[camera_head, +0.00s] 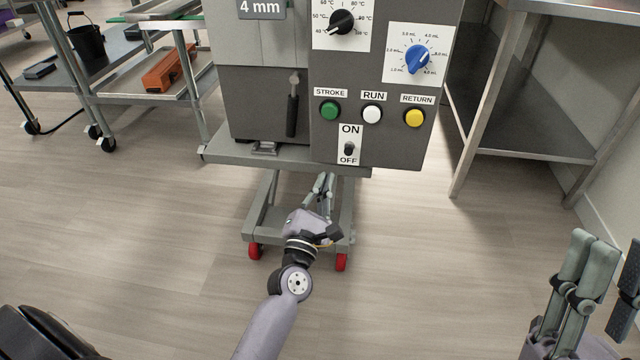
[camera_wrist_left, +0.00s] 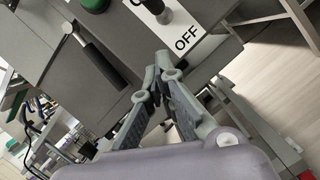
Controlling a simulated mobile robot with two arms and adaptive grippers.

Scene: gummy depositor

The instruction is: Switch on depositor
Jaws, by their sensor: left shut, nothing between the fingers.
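The depositor (camera_head: 265,105) is a grey machine with a control panel. A small toggle switch (camera_head: 349,148) sits low on the panel on a white plate, between the labels ON above and OFF below. I cannot tell which way its lever is set. My left gripper (camera_head: 325,177) is shut and empty, just below the panel's lower edge and a little left of the switch. In the left wrist view its fingertips (camera_wrist_left: 162,64) meet near the OFF label, apart from the switch (camera_wrist_left: 157,10). My right gripper (camera_head: 600,260) is at the lower right, partly cut off.
Above the switch are green (camera_head: 330,111), white (camera_head: 372,114) and yellow (camera_head: 414,118) buttons and two dials. A lever handle (camera_head: 292,105) hangs left of the panel. A steel table (camera_head: 525,130) stands right, a cart (camera_head: 150,85) left. The floor in front is clear.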

